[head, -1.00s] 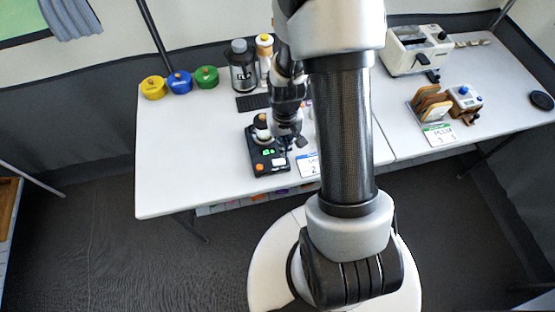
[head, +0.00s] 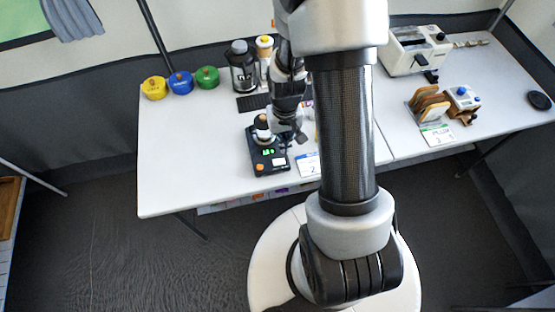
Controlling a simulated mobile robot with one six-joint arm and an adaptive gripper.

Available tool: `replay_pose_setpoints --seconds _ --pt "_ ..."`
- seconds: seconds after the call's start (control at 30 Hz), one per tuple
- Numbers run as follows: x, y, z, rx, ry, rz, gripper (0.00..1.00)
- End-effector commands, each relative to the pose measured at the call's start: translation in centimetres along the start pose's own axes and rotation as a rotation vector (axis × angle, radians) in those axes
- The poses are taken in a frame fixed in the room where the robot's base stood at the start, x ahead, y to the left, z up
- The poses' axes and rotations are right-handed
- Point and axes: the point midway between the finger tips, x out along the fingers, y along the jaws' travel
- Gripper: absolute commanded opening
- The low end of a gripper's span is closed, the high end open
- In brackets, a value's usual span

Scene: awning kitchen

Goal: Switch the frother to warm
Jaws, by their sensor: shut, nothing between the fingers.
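The frother (head: 257,158) is a small black base on the white table, with a green lit display, an orange knob at its front left and a white patch near its front right. A white and dark vessel with an orange top stands at its back. My gripper (head: 294,141) is shut and empty, just right of the frother and close to its right edge. I cannot tell whether it touches the frother. Part of the frother's right side is close behind the gripper, and the small markings are too small to read.
A white card with blue (head: 308,164) lies right of the frother. The table's left front is clear.

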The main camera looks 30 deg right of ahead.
Motion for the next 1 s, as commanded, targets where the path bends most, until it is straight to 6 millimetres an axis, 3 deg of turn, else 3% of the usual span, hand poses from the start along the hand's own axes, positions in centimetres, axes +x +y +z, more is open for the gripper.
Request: replay_pose_setpoints --seconds 1.0 --pt "-2.3 0.0 0.0 0.000 0.000 0.000 0.00"
